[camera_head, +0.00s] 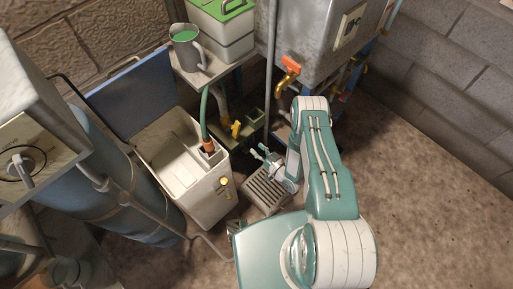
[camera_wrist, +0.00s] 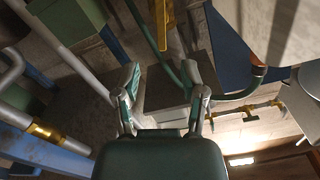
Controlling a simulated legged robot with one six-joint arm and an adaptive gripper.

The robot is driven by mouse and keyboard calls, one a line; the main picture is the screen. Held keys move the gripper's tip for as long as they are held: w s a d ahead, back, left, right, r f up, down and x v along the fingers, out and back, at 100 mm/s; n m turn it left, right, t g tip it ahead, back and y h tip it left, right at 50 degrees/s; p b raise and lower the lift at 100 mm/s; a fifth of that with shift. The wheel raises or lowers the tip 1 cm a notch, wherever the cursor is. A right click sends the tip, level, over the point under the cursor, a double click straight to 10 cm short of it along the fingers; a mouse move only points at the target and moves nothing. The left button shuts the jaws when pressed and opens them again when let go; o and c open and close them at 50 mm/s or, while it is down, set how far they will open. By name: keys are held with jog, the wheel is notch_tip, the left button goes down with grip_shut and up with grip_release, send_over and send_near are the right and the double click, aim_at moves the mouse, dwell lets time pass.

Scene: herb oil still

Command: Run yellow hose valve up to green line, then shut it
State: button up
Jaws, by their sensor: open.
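A small yellow valve (camera_head: 236,128) shows in the head view beside a dark green box, behind the white open bin; I cannot tell how far it is turned. A green hose (camera_head: 204,108) runs down to an orange fitting at the bin's edge. My gripper (camera_head: 262,155) is open and empty, right of the valve and apart from it, above a slatted grey box. In the wrist view my gripper (camera_wrist: 164,88) has both fingers spread with nothing between them. A yellow bar (camera_wrist: 165,25) stands beyond them. I cannot make out the green line.
The white bin (camera_head: 218,200) has a yellow knob on its front. An orange-handled tap (camera_head: 290,65) sticks out of a metal tank (camera_head: 315,35) above my arm. A grey mug (camera_head: 187,52) stands on a shelf. A vertical pipe rises behind my gripper. The floor at right is clear.

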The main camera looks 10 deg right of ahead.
aim_at(238, 129)
jog(key=x, duration=0.8)
jog(key=r+x, duration=0.1)
jog(key=x, duration=0.3)
jog(key=shift+w, duration=0.2)
grip_shut()
